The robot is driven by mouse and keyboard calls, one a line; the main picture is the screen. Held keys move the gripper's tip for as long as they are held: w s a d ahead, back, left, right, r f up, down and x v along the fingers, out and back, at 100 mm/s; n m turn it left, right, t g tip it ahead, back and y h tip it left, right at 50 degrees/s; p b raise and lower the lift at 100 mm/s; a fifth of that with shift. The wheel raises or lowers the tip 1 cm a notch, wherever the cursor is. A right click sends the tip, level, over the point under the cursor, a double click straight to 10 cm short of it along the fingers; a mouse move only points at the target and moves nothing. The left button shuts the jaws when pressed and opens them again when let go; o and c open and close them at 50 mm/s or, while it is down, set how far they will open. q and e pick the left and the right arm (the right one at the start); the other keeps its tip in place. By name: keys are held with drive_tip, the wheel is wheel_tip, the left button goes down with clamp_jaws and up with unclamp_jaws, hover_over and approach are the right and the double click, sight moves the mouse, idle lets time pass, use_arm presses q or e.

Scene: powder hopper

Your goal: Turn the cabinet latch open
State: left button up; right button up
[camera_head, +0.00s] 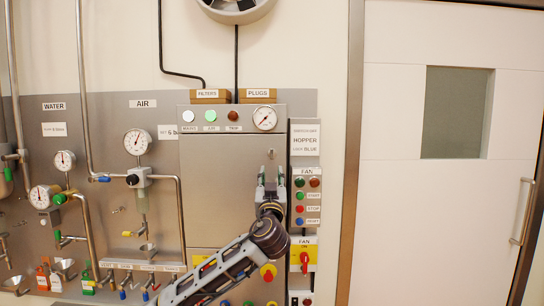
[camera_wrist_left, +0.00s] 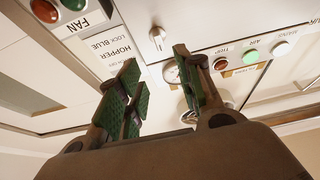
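The cabinet (camera_head: 222,185) is a grey metal box with a shut door. Its latch (camera_head: 271,154) is a small metal handle near the door's right edge; in the left wrist view it is a pale metal knob (camera_wrist_left: 158,38). My left gripper (camera_head: 271,176) is just below the latch in the head view. In the left wrist view its green-padded fingers (camera_wrist_left: 160,75) are apart with nothing between them, and the latch shows beyond the tips, apart from them. My right gripper is in neither view.
A fan button panel (camera_head: 307,200) stands right of the cabinet door, close to my left gripper. A red-and-yellow fan switch (camera_head: 304,259) is below it. Gauges, pipes and valves cover the wall panel at left. A white door (camera_head: 430,220) is at right.

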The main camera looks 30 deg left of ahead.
use_arm(q)
drive_tip(key=shift+w, duration=0.1)
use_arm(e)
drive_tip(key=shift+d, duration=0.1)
use_arm(q)
drive_tip(key=p, duration=0.3)
approach(272, 153)
drive_tip(key=x, duration=0.7)
drive_tip(key=shift+w+a+r+p, duration=0.1)
drive_tip(key=shift+p, duration=0.3)
drive_tip(key=shift+w+a+r, duration=0.2)
drive_tip(key=shift+w+a, duration=0.1)
drive_tip(key=shift+w, duration=0.15)
drive_tip(key=shift+w+a+p, duration=0.15)
drive_tip(key=shift+w+p, duration=0.1)
drive_tip(key=shift+p, duration=0.05)
drive_tip(key=shift+r, duration=0.15)
clamp_jaws()
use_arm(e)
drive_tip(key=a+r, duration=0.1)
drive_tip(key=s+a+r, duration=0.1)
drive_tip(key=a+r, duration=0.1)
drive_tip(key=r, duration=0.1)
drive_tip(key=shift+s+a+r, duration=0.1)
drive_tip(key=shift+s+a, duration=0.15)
